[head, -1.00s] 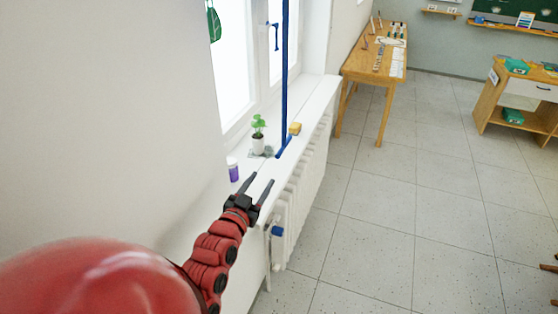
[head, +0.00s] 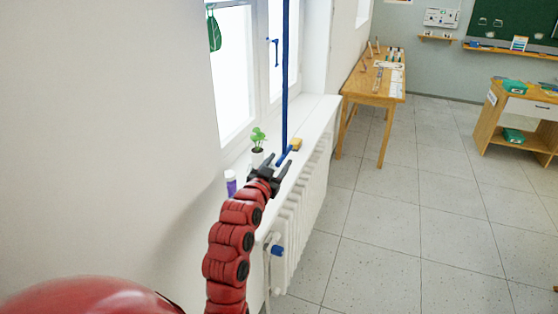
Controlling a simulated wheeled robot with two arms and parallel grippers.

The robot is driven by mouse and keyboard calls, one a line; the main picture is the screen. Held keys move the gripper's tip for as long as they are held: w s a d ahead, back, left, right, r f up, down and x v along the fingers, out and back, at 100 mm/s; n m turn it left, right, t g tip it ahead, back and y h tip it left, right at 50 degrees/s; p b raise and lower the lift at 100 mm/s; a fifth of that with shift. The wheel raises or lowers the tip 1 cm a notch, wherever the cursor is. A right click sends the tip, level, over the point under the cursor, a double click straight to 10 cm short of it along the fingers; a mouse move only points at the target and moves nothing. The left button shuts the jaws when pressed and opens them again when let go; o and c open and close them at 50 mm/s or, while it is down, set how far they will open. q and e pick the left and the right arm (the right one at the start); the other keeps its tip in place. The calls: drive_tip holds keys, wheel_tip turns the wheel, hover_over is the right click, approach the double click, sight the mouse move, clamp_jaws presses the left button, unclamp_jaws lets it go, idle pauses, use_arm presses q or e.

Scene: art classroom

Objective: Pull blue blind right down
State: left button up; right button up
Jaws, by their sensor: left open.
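The blue blind (head: 286,70) hangs in front of the window and shows nearly edge-on as a narrow vertical strip. Its blue bottom bar (head: 285,155) is low, near the height of the white sill. My left gripper (head: 278,163) is open, with its fingers at the near end of the bar. The fingers partly cover that end, and I cannot tell whether they touch it or reach around it. My right gripper is not in view.
On the sill (head: 316,118) stand a potted plant (head: 257,146), a purple-and-white bottle (head: 231,184) and a yellow sponge-like block (head: 296,144). A radiator (head: 302,205) with a blue valve knob (head: 277,251) is below. A wooden table (head: 372,86) stands beyond; the floor at right is clear.

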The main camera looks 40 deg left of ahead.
use_arm(q)
drive_tip(key=shift+w, duration=0.25)
drive_tip(key=shift+f, duration=0.1)
clamp_jaws()
idle(1.2)
